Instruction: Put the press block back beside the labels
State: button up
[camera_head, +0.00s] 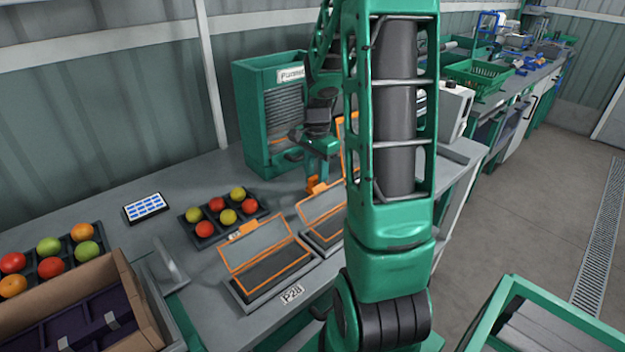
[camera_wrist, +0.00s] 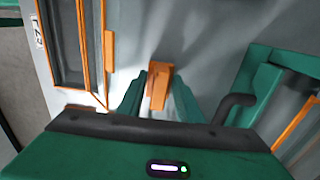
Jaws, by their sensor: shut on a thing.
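The press block (camera_wrist: 158,86) is orange and sits between the two green fingers of my gripper (camera_wrist: 159,98) in the wrist view. The gripper is shut on it. In the head view my gripper (camera_head: 319,174) is over the bench in front of the green cabinet, with the orange block (camera_head: 315,187) showing at its tips. Whether the block touches the bench is hard to tell. The labels (camera_head: 146,207), a white sheet with blue rectangles in a dark frame, lie flat at the left of the bench, well apart from the block.
A tray of tomatoes (camera_head: 201,241) stands between the labels and the orange-framed hinged cases (camera_head: 265,293). The green cabinet (camera_head: 262,77) stands behind. Another tomato tray (camera_head: 100,236) and a cardboard box (camera_head: 128,266) are at the left. Bare bench (camera_head: 156,230) surrounds the labels.

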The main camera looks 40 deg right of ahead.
jog(key=shift+f, duration=0.3)
jog(key=o, duration=1)
jog(key=c, duration=0.3)
jog(key=shift+r, duration=3.5)
jog(key=s+a+r+n, duration=0.1)
jog(key=s+a+n, duration=0.3)
jog(key=s, duration=0.3)
jog(key=s+a+r+n, duration=0.1)
jog(key=s+a+n, duration=0.3)
jog(key=s, duration=0.3)
jog(key=s+a+r+n, duration=0.1)
jog(key=s+a+n, duration=0.3)
jog(key=s, duration=0.3)
jog(key=shift+s+a, duration=0.2)
jog(key=shift+a, duration=0.2)
